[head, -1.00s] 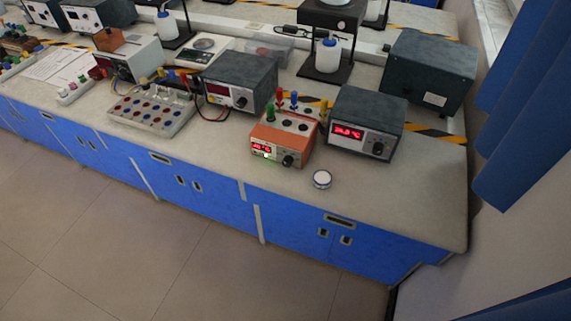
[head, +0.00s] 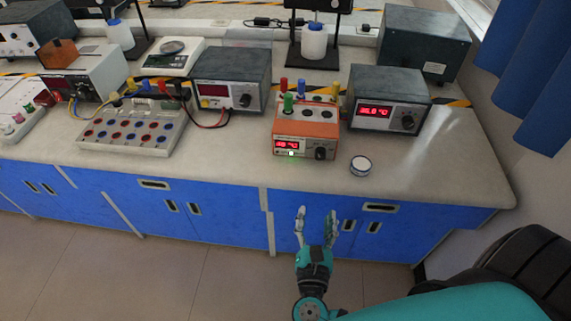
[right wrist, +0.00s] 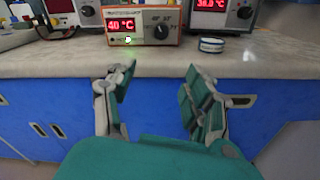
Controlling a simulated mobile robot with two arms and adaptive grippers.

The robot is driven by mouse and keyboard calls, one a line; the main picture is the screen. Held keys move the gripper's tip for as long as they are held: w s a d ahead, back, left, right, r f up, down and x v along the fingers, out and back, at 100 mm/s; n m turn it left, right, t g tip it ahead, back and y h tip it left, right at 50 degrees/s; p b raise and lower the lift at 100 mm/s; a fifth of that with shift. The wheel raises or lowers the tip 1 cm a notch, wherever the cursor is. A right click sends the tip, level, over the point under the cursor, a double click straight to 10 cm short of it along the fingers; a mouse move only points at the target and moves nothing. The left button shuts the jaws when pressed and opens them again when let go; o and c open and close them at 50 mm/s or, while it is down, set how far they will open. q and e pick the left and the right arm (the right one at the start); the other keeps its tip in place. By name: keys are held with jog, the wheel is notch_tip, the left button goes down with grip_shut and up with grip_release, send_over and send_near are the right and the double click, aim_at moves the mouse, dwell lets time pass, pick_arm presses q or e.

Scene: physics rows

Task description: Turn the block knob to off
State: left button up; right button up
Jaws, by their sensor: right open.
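The orange-framed block heater (head: 306,131) stands near the front of the bench, with a red lit display and several coloured plugs on top. Its black block knob (head: 320,153) is on the front panel, right of the display. In the right wrist view the knob (right wrist: 161,31) shows near the top, and the display reads about 40 °C. My right gripper (head: 317,212) is open and empty, in front of the bench's front edge and below the heater, apart from the knob. My left gripper is not in view.
A small round white-lidded tin (head: 361,165) sits right of the heater. A grey unit with its own display and knob (head: 388,101) stands behind right. Another power unit (head: 232,80) and a socket board (head: 133,131) stand left. The bench front strip (head: 235,172) is clear.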

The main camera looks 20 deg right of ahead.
jog(key=r, duration=0.1)
jog(key=p, duration=0.1)
send_near(320, 157)
jog(key=p+x, duration=0.1)
jog(key=x, duration=0.8)
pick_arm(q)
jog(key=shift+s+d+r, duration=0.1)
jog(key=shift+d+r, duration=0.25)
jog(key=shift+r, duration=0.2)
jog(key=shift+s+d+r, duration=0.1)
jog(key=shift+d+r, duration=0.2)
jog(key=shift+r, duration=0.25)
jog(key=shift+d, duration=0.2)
pick_arm(e)
grip_shut()
